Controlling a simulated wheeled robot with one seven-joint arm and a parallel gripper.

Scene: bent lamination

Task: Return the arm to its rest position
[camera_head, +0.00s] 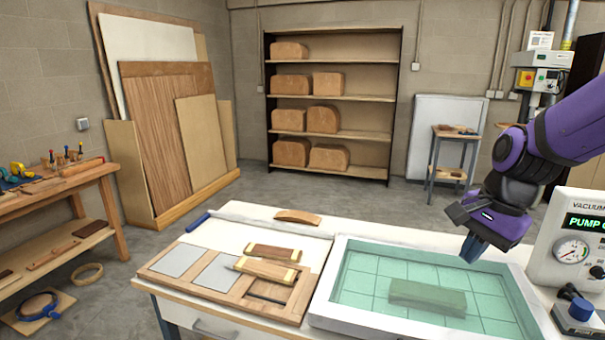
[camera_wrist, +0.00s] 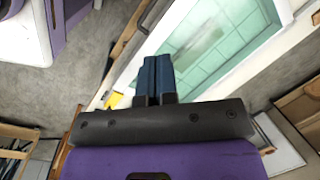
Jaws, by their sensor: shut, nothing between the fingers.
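My purple arm reaches in from the right in the head view. My gripper (camera_head: 473,248) points down over the right part of the vacuum press frame, above its green sheet and apart from it as far as I can tell. Its blue fingers are together with nothing between them; they also show in the wrist view (camera_wrist: 155,77). The white vacuum press frame (camera_head: 322,318) stands on the bench. A curved block (camera_head: 427,297) lies under the green sheet, left of and below my gripper in the picture.
The pump unit (camera_head: 573,250), with a gauge and a lit display, stands close on the right. A wooden layout board (camera_head: 165,262) with strips lies left of the press. A curved piece (camera_head: 297,216) lies behind it. Shelves (camera_head: 333,88) stand at the back wall.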

